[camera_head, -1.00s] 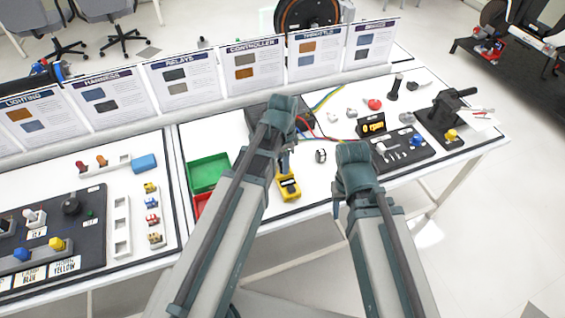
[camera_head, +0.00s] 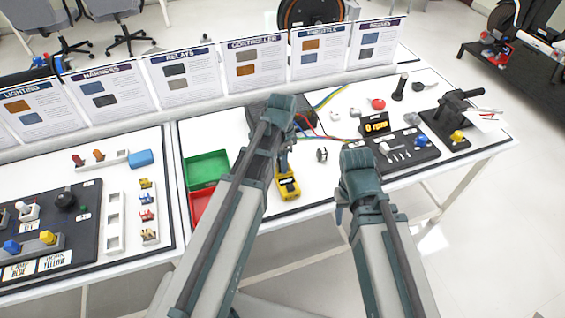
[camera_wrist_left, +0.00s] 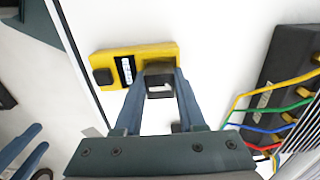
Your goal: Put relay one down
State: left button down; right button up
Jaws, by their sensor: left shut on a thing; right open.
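My left gripper (camera_head: 283,165) is shut on a small black block, relay one (camera_wrist_left: 159,83), which shows between the fingertips in the left wrist view. The relay is at the right end of the yellow tester (camera_wrist_left: 112,66); I cannot tell whether it is seated in it or just above it. The tester also shows in the head view (camera_head: 288,188), partly behind my left arm. My right gripper is open; its fingers (camera_wrist_left: 40,140) show at the lower left of the wrist view. In the head view its fingertips are hidden behind its wrist.
A green bin (camera_head: 207,168) and a red bin (camera_head: 199,204) stand left of the tester, partly behind my left arm. A black controller box (camera_wrist_left: 285,85) with coloured wires lies to the right in the wrist view. White table is bare around the tester.

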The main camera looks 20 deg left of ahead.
pick_arm(q)
jog(key=shift+s+f+b, duration=0.1)
jog(key=shift+f+b, duration=0.2)
jog(key=c, duration=0.5)
grip_release()
jog(key=shift+s+d, duration=0.1)
jog(key=shift+s, duration=0.05)
jog(key=shift+r+p, duration=0.7)
jog(key=shift+p, duration=0.15)
notch_tip(320, 180, up, 11)
jog(key=p, duration=1.1)
jog(key=s+d+n+y, duration=0.1)
jog(key=s+d+n, duration=0.6)
jog(key=s+d, duration=0.3)
jog(key=s, duration=0.3)
jog(key=shift+s+d+r, duration=0.15)
jog(key=shift+s+r, duration=0.05)
jog(key=shift+s, duration=0.2)
